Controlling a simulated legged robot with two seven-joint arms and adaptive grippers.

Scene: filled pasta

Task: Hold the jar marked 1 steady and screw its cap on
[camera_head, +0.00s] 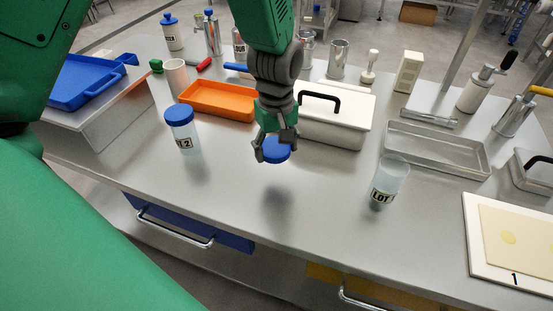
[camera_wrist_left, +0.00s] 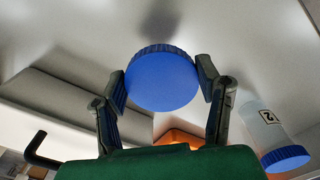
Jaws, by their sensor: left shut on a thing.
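My left gripper (camera_head: 274,146) is shut on a blue ribbed cap (camera_head: 277,153), holding it above the table. In the left wrist view the cap (camera_wrist_left: 162,79) sits between the two fingers of the gripper (camera_wrist_left: 164,85). An open, clear jar (camera_head: 393,174) stands upright to the right, apart from the cap. Its label reads "LOT"; I cannot read a number on it. Another jar (camera_head: 187,139), marked 2, stands to the left with its blue cap on. It also shows in the left wrist view (camera_wrist_left: 258,118). My right gripper is not in view.
An orange tray (camera_head: 216,113) and a white lidded box (camera_head: 342,125) with a black handle stand behind the cap. A grey tray (camera_head: 447,154) lies behind the open jar. White boards (camera_head: 479,262) lie at the right. The table front between the jars is clear.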

